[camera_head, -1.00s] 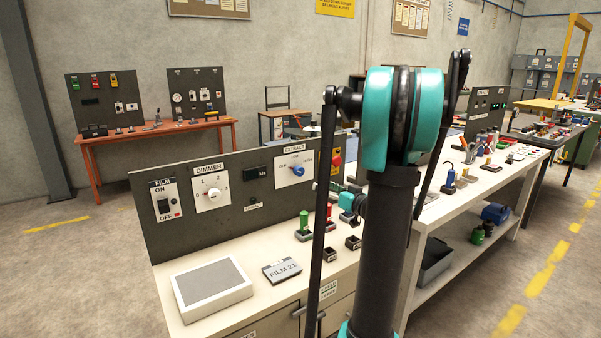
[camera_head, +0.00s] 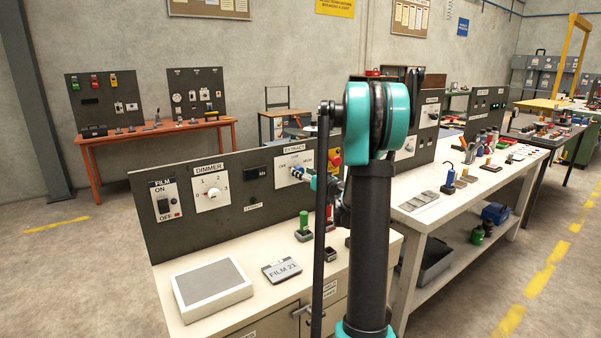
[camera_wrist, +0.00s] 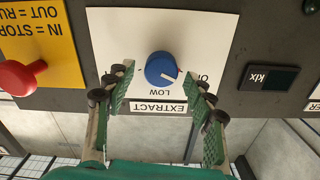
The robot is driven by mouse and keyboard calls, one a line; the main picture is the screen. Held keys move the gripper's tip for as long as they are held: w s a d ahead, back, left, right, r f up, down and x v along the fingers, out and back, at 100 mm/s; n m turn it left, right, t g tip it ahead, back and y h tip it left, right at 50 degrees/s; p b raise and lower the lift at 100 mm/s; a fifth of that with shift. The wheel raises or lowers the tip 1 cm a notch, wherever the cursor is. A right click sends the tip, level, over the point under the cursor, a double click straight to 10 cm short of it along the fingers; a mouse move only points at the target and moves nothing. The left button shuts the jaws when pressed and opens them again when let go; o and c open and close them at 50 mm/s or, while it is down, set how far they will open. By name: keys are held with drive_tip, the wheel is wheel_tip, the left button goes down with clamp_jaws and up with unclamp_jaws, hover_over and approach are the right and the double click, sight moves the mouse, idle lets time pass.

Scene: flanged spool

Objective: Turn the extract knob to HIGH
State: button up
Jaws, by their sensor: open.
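The EXTRACT knob (camera_wrist: 160,66) is round and blue with a white pointer mark, on a white plate of the dark panel. In the upside-down wrist view, its mark points to the lower right, between LOW and the partly hidden OFF label. The HIGH label is hidden there by a finger. My gripper (camera_wrist: 160,82) is open, with its green-padded fingers on either side of the knob; I cannot tell whether they touch it. In the head view, my gripper (camera_head: 305,176) is at the EXTRACT plate (camera_head: 285,159), and the knob is mostly hidden.
A red mushroom button (camera_wrist: 20,77) on a yellow plate is beside the EXTRACT plate. A dark klx display (camera_wrist: 268,77) is on its other side. The DIMMER dial (camera_head: 213,194) and FILM switch (camera_head: 164,205) are further left. Green and red upright pieces stand on the bench below.

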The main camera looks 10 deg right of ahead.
drive_tip(key=shift+x, duration=1.05)
drive_tip(key=shift+s, duration=0.1)
drive_tip(key=c, duration=1.2)
